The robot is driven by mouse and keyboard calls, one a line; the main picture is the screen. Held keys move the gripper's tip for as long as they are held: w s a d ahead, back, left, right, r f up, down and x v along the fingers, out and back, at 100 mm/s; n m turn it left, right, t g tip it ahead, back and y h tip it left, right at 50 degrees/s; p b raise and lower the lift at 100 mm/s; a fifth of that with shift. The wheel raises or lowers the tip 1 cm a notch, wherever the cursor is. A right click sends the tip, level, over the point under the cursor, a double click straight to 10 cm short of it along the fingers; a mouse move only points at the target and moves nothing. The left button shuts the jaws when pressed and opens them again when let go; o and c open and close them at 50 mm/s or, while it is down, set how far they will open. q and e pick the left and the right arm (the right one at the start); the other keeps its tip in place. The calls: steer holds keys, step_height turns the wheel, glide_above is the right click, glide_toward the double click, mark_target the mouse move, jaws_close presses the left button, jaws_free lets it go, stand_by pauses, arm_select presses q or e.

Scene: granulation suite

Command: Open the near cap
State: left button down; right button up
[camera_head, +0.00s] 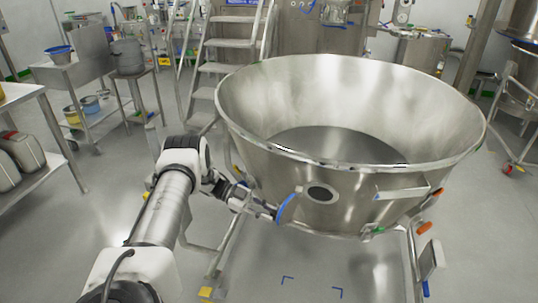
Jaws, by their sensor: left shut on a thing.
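A large steel bowl (262,168) stands on a frame in the middle of the view. On its near wall is a round port (320,193) with a pale ring around a dark centre. My left arm comes in from the lower left. My left gripper (272,212) is shut on a thin blue-edged piece, which looks like the near cap (287,208) seen edge-on. This cap stands out from the wall just left of the port. Whether a hinge joins it to the bowl is too small to tell. My right gripper is not in view.
A flat handle (402,194) juts from the bowl wall right of the port. Steel steps (218,68) stand behind the bowl. A table (40,92) and a steel cart (92,78) stand at left. The floor in front is clear, with blue corner marks.

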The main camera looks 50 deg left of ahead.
arm_select(q)
steer(key=shift+w+a+r, duration=0.25)
steer(key=shift+w+a, duration=0.05)
steer(key=shift+a, duration=0.05)
steer(key=shift+r, duration=0.1)
steer(key=c, duration=1.3)
jaws_free()
steer(key=shift+w, duration=0.1)
steer(key=shift+o, duration=1.1)
steer(key=shift+w+d, duration=0.1)
steer(key=shift+w, duration=0.1)
steer(key=shift+s+f, duration=0.25)
steer(key=v, duration=1.2)
steer(key=shift+w, duration=0.1)
